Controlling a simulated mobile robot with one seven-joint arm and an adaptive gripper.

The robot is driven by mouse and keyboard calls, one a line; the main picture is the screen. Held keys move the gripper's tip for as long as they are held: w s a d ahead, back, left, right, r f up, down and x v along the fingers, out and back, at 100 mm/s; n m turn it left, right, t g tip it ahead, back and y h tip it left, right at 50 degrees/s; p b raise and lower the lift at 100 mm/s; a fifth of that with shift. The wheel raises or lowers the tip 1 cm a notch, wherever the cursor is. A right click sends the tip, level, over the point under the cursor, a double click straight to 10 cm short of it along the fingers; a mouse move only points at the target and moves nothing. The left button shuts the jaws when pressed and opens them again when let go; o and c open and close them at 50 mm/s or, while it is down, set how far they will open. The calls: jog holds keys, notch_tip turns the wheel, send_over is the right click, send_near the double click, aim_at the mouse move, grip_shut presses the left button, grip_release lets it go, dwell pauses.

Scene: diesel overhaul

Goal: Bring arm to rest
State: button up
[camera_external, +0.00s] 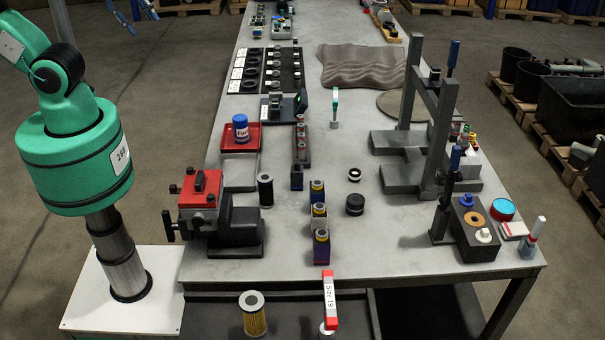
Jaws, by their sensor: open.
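My green arm stands on a white pedestal (125,290) at the left, beside the long workbench (285,262). Its shown links bend up and leave the picture at the upper left. My gripper is not seen in this view, so its jaws and anything in them are hidden. No part of my arm that shows here touches the things on the bench.
A red-topped vise (203,190) stands at the bench's near left. Blue-and-dark blocks (318,217) stand in the middle. A grey press frame (407,175) rises at the right. A yellow filter (253,314) and red-labelled stand (329,300) are in front. Bare bench lies around the black cap (355,204).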

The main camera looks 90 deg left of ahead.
jog(key=shift+f, duration=0.1)
dwell(0.3)
notch_tip(320, 180, down, 17)
jog(key=b, duration=1.7)
